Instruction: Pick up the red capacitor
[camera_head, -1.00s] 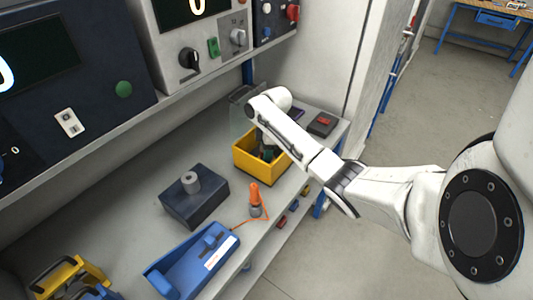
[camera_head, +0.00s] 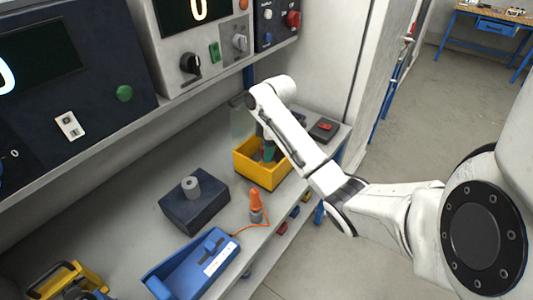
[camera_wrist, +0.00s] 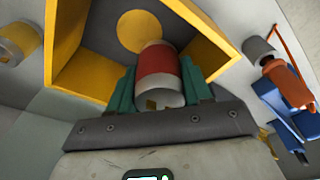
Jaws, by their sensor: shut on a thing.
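The red capacitor (camera_wrist: 156,66), a cylinder with a red band and pale grey ends, is between the green fingers of my gripper (camera_wrist: 158,85) in the wrist view. My gripper is shut on it, with a finger against each side. The capacitor is over or inside the yellow bin (camera_wrist: 65,30); I cannot tell if it touches the bin floor. In the head view my gripper (camera_head: 267,150) reaches down into the yellow bin (camera_head: 262,173), and the capacitor is hidden there.
A dark box with a grey cylinder (camera_head: 191,186) stands left of the bin. An orange-handled tool (camera_head: 256,202) with an orange cord and a blue device (camera_head: 195,262) are nearer on the bench. A small dark box with a red top (camera_head: 323,130) lies beyond the bin. Control panels overhang the bench.

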